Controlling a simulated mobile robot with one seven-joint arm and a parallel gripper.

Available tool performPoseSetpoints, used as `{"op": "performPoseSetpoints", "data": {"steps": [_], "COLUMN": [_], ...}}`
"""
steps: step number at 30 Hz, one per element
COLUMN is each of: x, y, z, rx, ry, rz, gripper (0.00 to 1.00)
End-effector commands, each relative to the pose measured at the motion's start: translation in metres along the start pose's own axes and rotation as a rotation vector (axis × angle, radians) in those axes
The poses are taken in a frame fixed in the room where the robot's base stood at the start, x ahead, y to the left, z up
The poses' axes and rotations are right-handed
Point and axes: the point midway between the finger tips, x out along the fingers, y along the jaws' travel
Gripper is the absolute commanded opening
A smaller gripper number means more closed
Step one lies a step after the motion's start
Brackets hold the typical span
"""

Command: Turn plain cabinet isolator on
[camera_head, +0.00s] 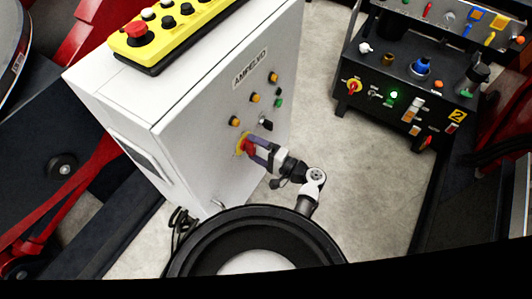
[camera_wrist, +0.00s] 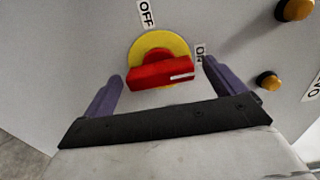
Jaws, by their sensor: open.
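The isolator is a red bar handle (camera_wrist: 160,73) on a yellow disc (camera_wrist: 152,43), on the front of the white cabinet (camera_head: 190,125). In the wrist view an OFF label (camera_wrist: 146,13) is above the disc and an ON label (camera_wrist: 199,52) is to its right. The handle lies nearly level, its white-marked end pointing right, towards the ON side. My gripper (camera_wrist: 162,69) is open, its purple fingers beyond the two ends of the handle with small visible gaps. In the head view my gripper (camera_head: 255,150) is at the red handle (camera_head: 246,147), partly covering it.
Amber buttons (camera_head: 255,98), a green button (camera_head: 278,103) and a black switch (camera_head: 266,125) are above and right of the isolator. A yellow control box (camera_head: 165,45) with a red mushroom button lies on the cabinet top. A black panel (camera_head: 420,85) stands to the right across clear floor.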

Motion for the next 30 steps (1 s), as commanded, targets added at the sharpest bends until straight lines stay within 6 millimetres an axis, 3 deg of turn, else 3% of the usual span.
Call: {"op": "performPoseSetpoints", "data": {"steps": [5,12,18,24,30], "x": [-0.026,-0.082,-0.118,-0.134,-0.136], "y": [0.003,0.003,0.002,0.001,0.0], "z": [0.0,-0.001,-0.001,0.0,0.0], "rx": [0.0,-0.001,-0.001,0.0,0.001], "ry": [0.004,0.005,0.003,0.001,0.0], "rz": [0.001,0.001,0.0,0.0,0.0], "gripper": [0.95,0.95,0.95,0.95,0.95]}}
